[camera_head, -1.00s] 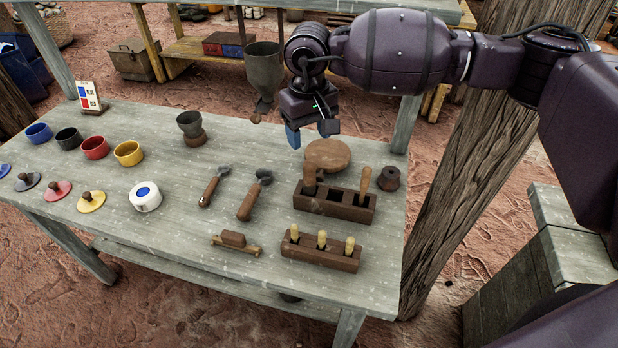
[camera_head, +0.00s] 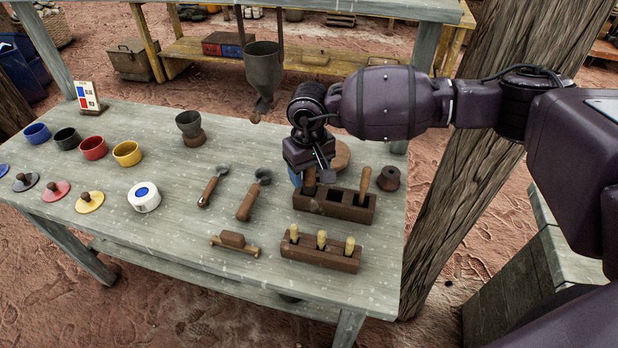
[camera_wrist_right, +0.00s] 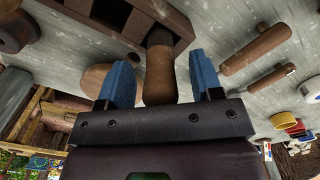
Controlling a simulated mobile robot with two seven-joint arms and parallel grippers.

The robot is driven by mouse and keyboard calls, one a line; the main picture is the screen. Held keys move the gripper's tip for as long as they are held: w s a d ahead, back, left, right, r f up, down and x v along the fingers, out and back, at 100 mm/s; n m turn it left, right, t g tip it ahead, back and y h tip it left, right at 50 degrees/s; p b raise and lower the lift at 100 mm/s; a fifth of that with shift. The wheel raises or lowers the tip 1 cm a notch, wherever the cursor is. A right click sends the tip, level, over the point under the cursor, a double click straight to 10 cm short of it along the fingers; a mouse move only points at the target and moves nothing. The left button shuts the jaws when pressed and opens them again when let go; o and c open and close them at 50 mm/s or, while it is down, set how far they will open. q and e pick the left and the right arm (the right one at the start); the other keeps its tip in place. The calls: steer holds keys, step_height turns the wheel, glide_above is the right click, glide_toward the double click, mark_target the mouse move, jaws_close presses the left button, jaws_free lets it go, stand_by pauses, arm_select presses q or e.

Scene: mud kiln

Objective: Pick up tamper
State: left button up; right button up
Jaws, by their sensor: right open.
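A wooden rack (camera_head: 350,205) with square slots stands at the right of the table. A brown wooden handle (camera_head: 310,181), which looks like the tamper's, rises from its left slot; its lower part is hidden in the rack. My right gripper (camera_head: 308,174) is at this handle. In the right wrist view, the handle (camera_wrist_right: 158,72) stands between the two blue fingers of my open right gripper (camera_wrist_right: 161,82), with a gap on either side. My left gripper is not in view.
A round wooden board (camera_head: 342,156) lies behind the rack, partly hidden by my gripper. A dark spool (camera_head: 389,179) stands right of the rack. A lower block (camera_head: 320,252) with several pegs is in front. Two trowel-like tools (camera_head: 248,203) lie left; table between is clear.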

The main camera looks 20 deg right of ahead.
steer(key=shift+c, duration=0.4)
steer(key=shift+r, duration=0.1)
steer(key=c, duration=0.9)
